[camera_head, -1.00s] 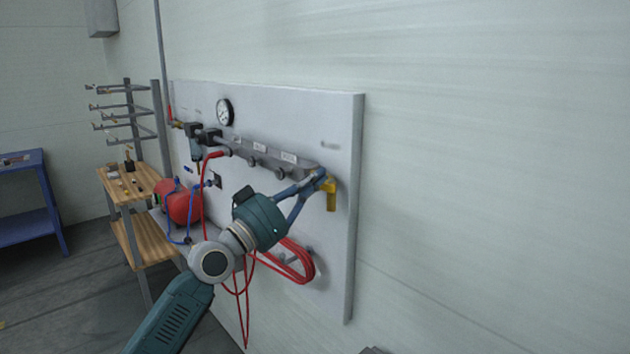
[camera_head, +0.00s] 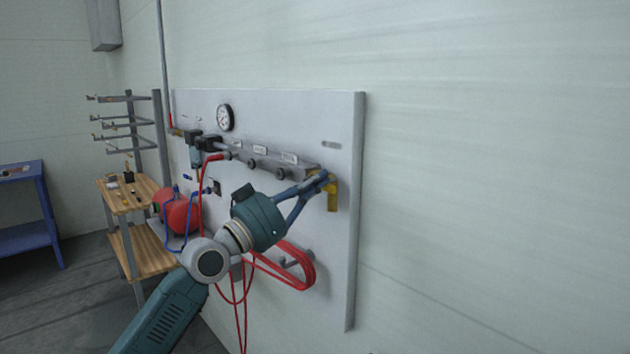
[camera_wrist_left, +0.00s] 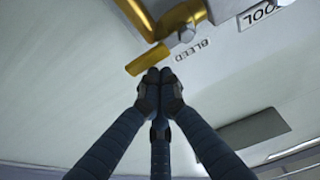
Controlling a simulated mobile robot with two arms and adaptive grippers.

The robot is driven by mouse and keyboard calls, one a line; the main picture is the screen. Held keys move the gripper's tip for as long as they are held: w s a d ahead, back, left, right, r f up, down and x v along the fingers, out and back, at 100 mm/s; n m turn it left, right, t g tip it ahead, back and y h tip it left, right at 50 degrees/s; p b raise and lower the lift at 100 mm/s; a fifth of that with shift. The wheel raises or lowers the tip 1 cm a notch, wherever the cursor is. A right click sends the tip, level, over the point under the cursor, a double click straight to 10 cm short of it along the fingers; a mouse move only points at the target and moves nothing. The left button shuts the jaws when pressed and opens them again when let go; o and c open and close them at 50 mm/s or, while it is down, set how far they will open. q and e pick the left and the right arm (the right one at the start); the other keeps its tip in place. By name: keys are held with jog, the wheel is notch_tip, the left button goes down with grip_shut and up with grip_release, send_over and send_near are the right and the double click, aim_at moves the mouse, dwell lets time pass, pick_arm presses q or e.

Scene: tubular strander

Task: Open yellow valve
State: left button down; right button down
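The yellow valve (camera_head: 333,201) sits at the right end of the grey manifold on the wall panel. In the left wrist view its yellow body and handle (camera_wrist_left: 148,59) show at the top, with a "BLEED" label beside them. My left gripper (camera_head: 323,180) is in front of the valve, partly covering it. In the left wrist view its dark fingertips (camera_wrist_left: 160,77) are closed together, just below the handle's end. Nothing shows between them, and I cannot tell whether they touch the handle. My right gripper is in neither view.
The panel (camera_head: 343,250) carries a pressure gauge (camera_head: 225,117), the manifold (camera_head: 262,158) and a coiled red hose (camera_head: 312,270) below my left gripper. A red tank (camera_head: 181,214) and a wooden bench (camera_head: 124,196) stand left. The wall right of the panel is clear.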

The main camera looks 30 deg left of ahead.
pick_arm(q)
notch_tip(320, 180, up, 4)
jog(key=p, duration=0.3)
jog(key=b+v, duration=0.6)
jog(key=v, duration=0.4)
jog(key=shift+f, duration=0.15)
